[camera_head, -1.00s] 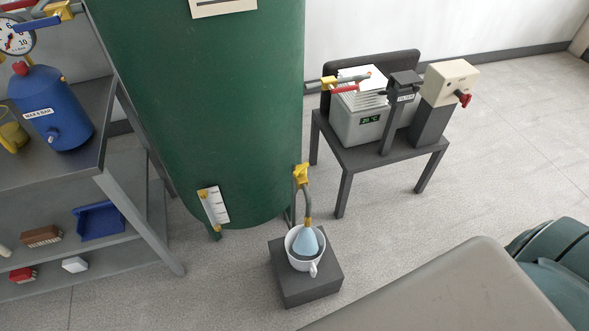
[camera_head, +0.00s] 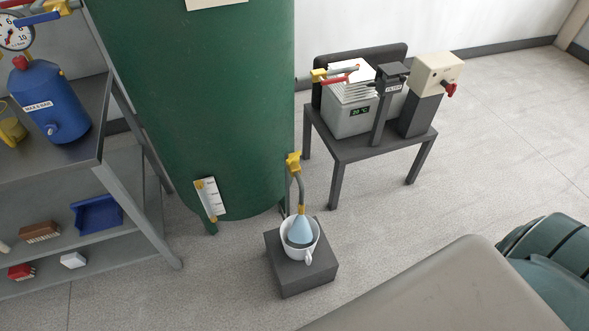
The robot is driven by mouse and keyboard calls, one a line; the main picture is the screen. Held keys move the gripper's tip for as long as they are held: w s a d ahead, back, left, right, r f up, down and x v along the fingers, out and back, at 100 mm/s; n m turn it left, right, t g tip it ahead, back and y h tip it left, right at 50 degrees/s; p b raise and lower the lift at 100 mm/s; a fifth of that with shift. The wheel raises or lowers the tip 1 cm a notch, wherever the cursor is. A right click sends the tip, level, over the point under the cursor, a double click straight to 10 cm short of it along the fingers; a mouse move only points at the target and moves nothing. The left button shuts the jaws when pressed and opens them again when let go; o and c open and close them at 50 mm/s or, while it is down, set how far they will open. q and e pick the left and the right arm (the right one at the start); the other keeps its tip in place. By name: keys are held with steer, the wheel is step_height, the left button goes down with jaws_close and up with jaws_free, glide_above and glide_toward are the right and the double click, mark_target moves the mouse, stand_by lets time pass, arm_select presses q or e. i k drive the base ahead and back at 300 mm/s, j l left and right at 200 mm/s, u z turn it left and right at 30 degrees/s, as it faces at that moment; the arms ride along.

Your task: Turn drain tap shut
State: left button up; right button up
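A green tank (camera_head: 200,90) stands upright in the middle left. A yellow drain tap (camera_head: 293,162) sits at its lower right side, with a grey bent pipe (camera_head: 300,188) leading down from it. Light-blue water (camera_head: 300,230) shows below the pipe in a white cup (camera_head: 315,246) with a handle. The cup stands on a dark grey block (camera_head: 305,277) on the floor. The tap handle's exact angle is too small to tell. Neither of my grippers is in view.
A grey shelf (camera_head: 95,165) at left holds a blue vessel (camera_head: 48,105), a blue dustpan (camera_head: 97,214) and brushes. A small table (camera_head: 370,147) at right carries a chiller box and a filter. Open floor lies between the block and this table.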

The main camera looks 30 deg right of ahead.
mark_target(294, 159)
steer(key=z, duration=0.35)
steer(key=k+z, duration=0.15)
steer(key=z, duration=0.25)
steer(key=k+z, duration=0.1)
steer(key=z, duration=0.25)
